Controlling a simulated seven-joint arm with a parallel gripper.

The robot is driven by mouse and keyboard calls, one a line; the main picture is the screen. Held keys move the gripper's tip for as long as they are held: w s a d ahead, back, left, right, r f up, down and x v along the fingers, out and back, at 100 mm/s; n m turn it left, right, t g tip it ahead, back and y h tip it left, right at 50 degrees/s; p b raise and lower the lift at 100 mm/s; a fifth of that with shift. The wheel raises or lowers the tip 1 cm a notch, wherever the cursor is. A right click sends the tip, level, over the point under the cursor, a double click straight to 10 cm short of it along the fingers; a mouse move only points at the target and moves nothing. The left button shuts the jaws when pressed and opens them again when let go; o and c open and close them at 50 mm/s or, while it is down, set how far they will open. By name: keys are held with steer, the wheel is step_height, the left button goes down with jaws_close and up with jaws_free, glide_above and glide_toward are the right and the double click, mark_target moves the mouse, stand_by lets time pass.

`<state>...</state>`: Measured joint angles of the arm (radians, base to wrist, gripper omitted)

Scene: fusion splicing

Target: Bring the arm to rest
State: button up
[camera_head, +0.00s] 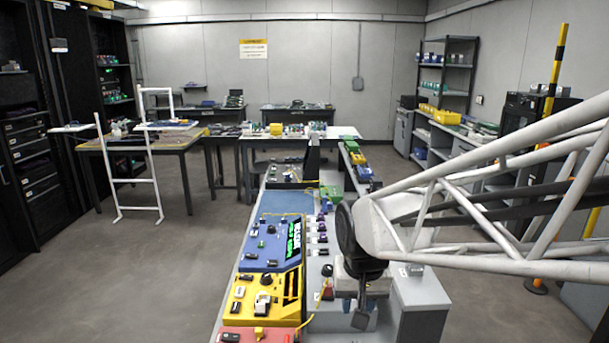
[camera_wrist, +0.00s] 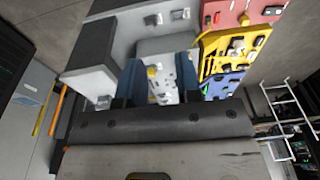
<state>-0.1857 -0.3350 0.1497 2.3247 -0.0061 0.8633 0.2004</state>
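My gripper (camera_head: 361,312) hangs from the end of my white lattice arm, over the right side of the workbench in the head view. In the wrist view my gripper (camera_wrist: 159,78) shows two blue-grey fingers standing apart. No held object shows between them; a light grey surface and a bit of yellow cable (camera_wrist: 152,73) appear in the gap. The workbench (camera_head: 236,291) carries a blue panel (camera_head: 273,244), a yellow panel (camera_head: 269,297) and a red panel (camera_head: 256,335), left of my gripper. The exact height of the fingertips above the bench cannot be told.
A grey box (camera_head: 421,295) stands close to the right of my gripper. A yellow cable runs near it on the bench. A row of bins (camera_head: 360,171) is farther back. Shelves (camera_head: 446,75) and cabinets line the right wall.

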steer(key=s+d+r, duration=0.1)
steer(key=s+d, duration=0.3)
steer(key=s, duration=0.3)
steer(key=s+d+r+t, duration=0.1)
steer(key=s+d, duration=0.3)
steer(key=s, duration=0.4)
steer(key=shift+d+r, duration=0.25)
steer(key=shift+d, duration=0.1)
